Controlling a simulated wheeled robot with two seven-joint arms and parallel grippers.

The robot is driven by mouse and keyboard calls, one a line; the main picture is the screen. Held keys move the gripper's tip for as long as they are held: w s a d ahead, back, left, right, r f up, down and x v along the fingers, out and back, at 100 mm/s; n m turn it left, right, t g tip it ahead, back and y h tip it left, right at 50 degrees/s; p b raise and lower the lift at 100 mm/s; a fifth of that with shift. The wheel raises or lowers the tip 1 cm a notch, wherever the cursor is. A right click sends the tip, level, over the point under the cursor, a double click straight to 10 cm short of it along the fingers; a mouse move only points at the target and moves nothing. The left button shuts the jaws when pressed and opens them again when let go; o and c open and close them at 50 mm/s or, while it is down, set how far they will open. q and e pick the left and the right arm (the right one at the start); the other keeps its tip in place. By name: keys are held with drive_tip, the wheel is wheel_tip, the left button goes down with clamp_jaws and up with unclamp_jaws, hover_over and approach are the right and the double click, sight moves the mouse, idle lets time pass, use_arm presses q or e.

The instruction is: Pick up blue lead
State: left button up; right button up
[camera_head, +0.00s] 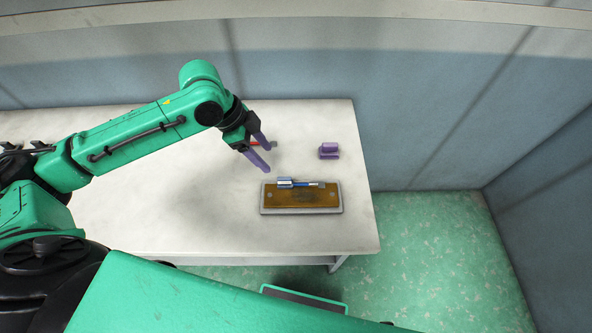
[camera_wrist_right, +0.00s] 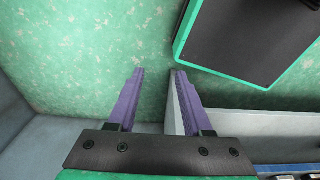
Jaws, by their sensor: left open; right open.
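The blue lead (camera_head: 304,184) lies across the upper part of a brown board with a pale rim (camera_head: 300,209) near the table's right front. A thicker blue piece is at its left end. My left gripper (camera_head: 267,158) is open, with purple fingers, above the table and up and left of the board. It is apart from the blue lead, and nothing shows between its fingers. My right gripper (camera_wrist_right: 156,72) shows in the right wrist view, open and empty, with green floor behind its fingers.
A purple object (camera_head: 329,151) stands on the table beyond the board. A red object (camera_head: 262,143) lies partly hidden behind my left gripper. Small dark items (camera_head: 40,147) are at the far left. The white table (camera_head: 170,220) is otherwise largely clear, with walls behind and at right.

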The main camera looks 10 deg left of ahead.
sight(284, 178)
use_arm(q)
drive_tip(key=f, duration=0.1)
drive_tip(key=d+f, duration=0.1)
drive_tip(key=f, duration=0.1)
drive_tip(key=s+d+f, duration=0.1)
drive_tip(key=f, duration=0.1)
drive_tip(key=shift+d+f+p, duration=0.1)
drive_tip(key=shift+d+p, duration=0.15)
drive_tip(key=shift+p, duration=0.1)
drive_tip(key=x, duration=0.2)
drive_tip(key=p+x, duration=0.1)
drive_tip(key=x, duration=0.2)
drive_tip(key=shift+w+d+f, duration=0.25)
drive_tip(key=shift+w, duration=0.15)
drive_tip(key=shift+d+f, duration=0.15)
drive_tip(key=shift+f, duration=0.2)
clamp_jaws()
use_arm(e)
drive_tip(key=shift+s+d+r, duration=0.15)
drive_tip(key=shift+s+r, duration=0.9)
drive_tip(key=shift+s, duration=0.15)
